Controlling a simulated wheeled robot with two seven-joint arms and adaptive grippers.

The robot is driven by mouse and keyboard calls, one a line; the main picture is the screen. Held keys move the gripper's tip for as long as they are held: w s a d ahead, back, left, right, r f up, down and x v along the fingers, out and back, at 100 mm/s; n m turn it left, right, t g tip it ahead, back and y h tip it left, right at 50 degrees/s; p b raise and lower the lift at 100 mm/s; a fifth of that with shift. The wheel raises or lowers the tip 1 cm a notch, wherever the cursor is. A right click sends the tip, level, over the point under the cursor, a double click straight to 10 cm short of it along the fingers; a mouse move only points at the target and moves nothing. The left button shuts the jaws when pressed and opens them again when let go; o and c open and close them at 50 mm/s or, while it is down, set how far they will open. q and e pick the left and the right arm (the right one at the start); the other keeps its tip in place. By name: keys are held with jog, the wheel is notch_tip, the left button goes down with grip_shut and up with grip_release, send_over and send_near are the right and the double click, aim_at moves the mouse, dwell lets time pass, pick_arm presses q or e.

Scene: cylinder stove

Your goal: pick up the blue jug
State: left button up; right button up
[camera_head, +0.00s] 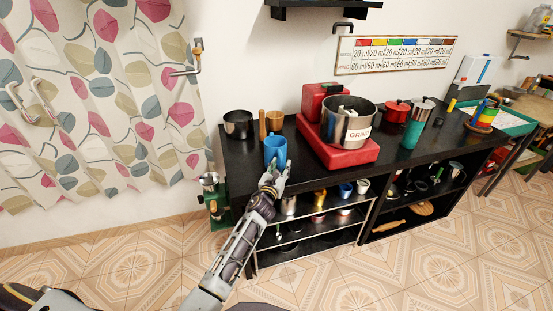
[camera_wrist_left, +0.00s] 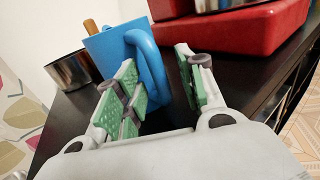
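The blue jug (camera_head: 274,148) stands upright on the black counter, near its front left part. In the left wrist view the jug (camera_wrist_left: 112,48) is straight ahead, with its handle (camera_wrist_left: 150,58) facing the gripper. My left gripper (camera_head: 275,172) is just in front of the jug. In the left wrist view its fingers (camera_wrist_left: 160,88) are apart, with the lower part of the handle between or just beyond them. I cannot tell whether either finger touches the handle. My right gripper is not in view.
A metal pot (camera_head: 238,124) and a wooden cup (camera_head: 275,121) stand behind the jug. A red scale (camera_head: 343,149) holding a large metal pot (camera_head: 349,121) is to the right. The counter (camera_head: 240,158) has a lower shelf with several vessels. A green grinder (camera_head: 214,199) stands at its left.

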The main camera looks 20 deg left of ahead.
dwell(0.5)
pick_arm(q)
grip_shut()
jog(key=shift+r, duration=0.1)
